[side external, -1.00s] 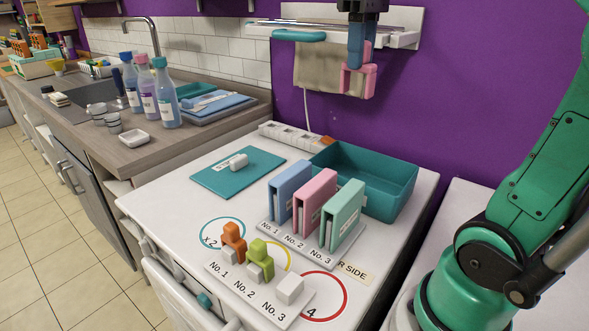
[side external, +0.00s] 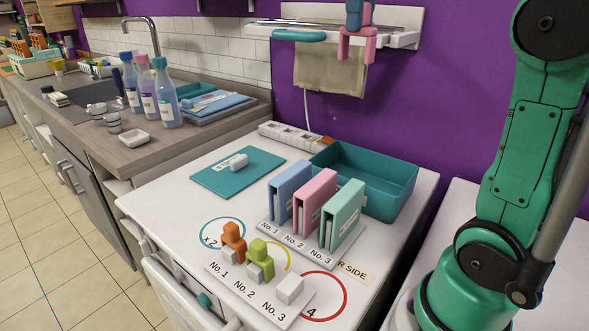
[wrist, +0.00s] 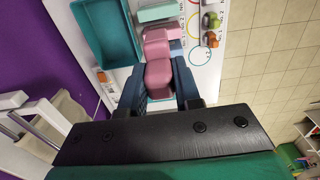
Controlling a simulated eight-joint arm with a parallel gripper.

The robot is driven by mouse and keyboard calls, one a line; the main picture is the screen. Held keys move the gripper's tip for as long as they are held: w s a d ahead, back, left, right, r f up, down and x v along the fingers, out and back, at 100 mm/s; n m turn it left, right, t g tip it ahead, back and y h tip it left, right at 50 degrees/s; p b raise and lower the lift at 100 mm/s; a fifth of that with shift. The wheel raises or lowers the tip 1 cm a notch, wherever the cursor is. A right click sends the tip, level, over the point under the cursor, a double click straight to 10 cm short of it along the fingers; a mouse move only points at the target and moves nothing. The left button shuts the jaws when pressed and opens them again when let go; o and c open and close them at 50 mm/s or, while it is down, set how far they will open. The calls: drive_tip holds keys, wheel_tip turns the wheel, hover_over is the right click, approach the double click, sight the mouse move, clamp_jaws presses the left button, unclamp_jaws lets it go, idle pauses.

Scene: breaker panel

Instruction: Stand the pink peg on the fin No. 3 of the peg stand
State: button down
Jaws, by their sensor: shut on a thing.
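The pink peg (side external: 356,45) is high above the table near the purple wall in the side external view. Its two legs point down. My gripper (side external: 359,14) is shut on its upper part; the gripper's upper part is cut off by the frame. In the wrist view the pink peg (wrist: 158,68) sits between the two dark fingers of my gripper (wrist: 159,84). The peg stand (side external: 256,297) lies at the table's front. Fin No. 3 (side external: 289,288) is a bare white block. An orange peg (side external: 233,240) stands on No. 1 and a lime peg (side external: 260,258) on No. 2.
A rack with blue, pink and green binders (side external: 342,214) stands behind the peg stand. A deep teal tray (side external: 385,192) is at the back right. A teal mat (side external: 215,180) with a white piece lies at left. A wall rail (side external: 400,38) with a cloth is near the held peg.

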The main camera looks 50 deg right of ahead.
drive_tip(key=w+a+f, duration=0.3)
drive_tip(key=a+f, duration=0.2)
hover_over(291, 283)
wheel_tip(291, 283, down, 16)
drive_tip(key=shift+r, duration=0.2)
drive_tip(key=shift+f, duration=3.5)
drive_tip(key=shift+f, duration=2.3)
drive_tip(key=c, duration=0.5)
unclamp_jaws()
drive_tip(key=shift+c, duration=0.2)
